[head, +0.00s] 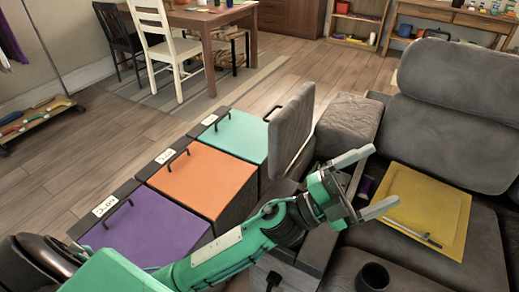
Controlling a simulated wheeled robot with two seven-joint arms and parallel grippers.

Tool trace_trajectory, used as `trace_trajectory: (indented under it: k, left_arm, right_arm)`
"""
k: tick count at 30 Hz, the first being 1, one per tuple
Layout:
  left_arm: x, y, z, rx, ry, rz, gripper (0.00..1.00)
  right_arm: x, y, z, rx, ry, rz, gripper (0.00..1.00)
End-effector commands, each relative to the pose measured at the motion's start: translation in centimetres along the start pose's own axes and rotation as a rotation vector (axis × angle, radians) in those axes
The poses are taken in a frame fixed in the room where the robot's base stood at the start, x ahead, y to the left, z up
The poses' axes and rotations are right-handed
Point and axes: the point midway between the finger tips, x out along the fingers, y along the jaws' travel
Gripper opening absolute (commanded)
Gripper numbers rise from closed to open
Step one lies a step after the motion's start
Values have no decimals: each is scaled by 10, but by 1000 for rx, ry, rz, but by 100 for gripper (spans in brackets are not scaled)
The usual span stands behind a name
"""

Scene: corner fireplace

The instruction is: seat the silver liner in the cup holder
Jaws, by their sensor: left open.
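My left gripper (384,176) reaches in from the left on a green arm. Its two grey fingers are spread wide, with nothing between them, above the left edge of the sofa seat. A dark round cup-like thing (372,276) stands on the near seat, below the gripper in the picture; I cannot tell if it is the liner. No clearly silver liner shows, and I cannot make out the cup holder. My right gripper is not in view.
A yellow tray (407,192) with a thin grey rod (414,234) lies on the sofa seat (483,238). Purple (145,226), orange (205,178) and teal (235,135) handled lids stand left of the arm. A grey padded panel (291,130) stands upright behind it.

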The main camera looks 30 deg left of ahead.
Motion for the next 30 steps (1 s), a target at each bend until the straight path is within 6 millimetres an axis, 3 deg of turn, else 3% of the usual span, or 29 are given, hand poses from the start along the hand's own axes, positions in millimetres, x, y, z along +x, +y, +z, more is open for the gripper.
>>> trace_trajectory:
  k: [3,6,9,13,17,22,27,30]
  left_arm:
    - [-35,-11,45,-145,-300,-112,95]
    - [-78,-8,81,-263,-557,-170,95]
    - [-130,6,108,-386,-816,-195,95]
    - [-206,37,123,-545,-1147,-181,95]
    - [-278,72,114,-695,-1436,-121,95]
    - [-359,113,74,-879,-1756,8,95]
    - [-408,136,28,-1016,-1961,139,95]
    - [-420,141,14,-1054,-2013,180,95]
  right_arm:
    - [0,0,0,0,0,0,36]
    - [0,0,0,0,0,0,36]
    - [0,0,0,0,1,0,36]
    - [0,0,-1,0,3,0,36]
    - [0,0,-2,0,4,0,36]
    - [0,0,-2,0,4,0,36]
    - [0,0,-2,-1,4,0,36]
    - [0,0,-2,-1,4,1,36]
